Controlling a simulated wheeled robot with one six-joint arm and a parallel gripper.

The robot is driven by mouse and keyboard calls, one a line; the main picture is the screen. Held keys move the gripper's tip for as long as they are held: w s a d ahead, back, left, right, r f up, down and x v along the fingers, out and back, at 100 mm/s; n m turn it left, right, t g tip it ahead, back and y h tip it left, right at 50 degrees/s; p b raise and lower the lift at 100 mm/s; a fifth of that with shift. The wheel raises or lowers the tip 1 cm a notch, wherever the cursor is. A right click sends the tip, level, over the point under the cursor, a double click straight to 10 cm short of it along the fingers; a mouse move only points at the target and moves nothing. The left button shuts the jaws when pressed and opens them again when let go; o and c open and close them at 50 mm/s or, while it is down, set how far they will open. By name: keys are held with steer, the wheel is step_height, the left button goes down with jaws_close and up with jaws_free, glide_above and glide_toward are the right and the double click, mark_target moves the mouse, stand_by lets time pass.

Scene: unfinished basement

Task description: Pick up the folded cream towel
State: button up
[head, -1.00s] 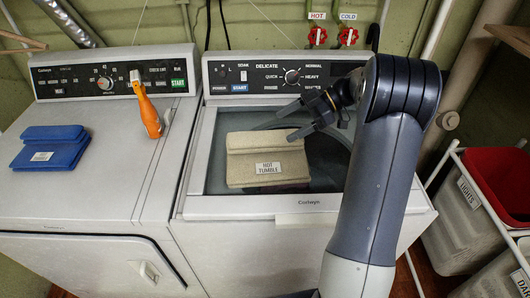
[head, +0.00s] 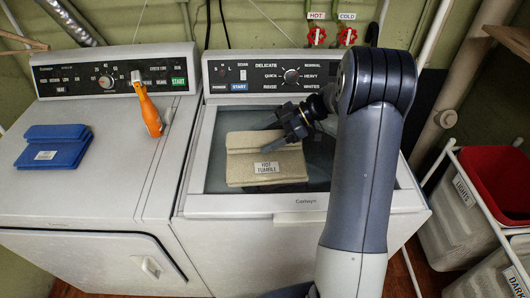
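The folded cream towel (head: 250,167) lies on the washer's dark glass lid, with a "HOT TUMBLE" label on its front. My gripper (head: 266,139) reaches in from the right, over the towel's upper right part. Its two dark fingers look apart, one toward the towel's back edge and one over its top. Whether they touch the cloth I cannot tell. The fingers and wrist hide the towel's back right corner.
A folded blue towel (head: 54,146) lies on the dryer (head: 95,200) at left. An orange-handled tool (head: 149,112) stands near the dryer's control panel. Laundry bins (head: 462,215) stand at the right. Red hot and cold valves (head: 316,36) are on the wall behind.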

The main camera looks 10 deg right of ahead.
steer(key=c, duration=1)
steer(key=shift+r, duration=0.1)
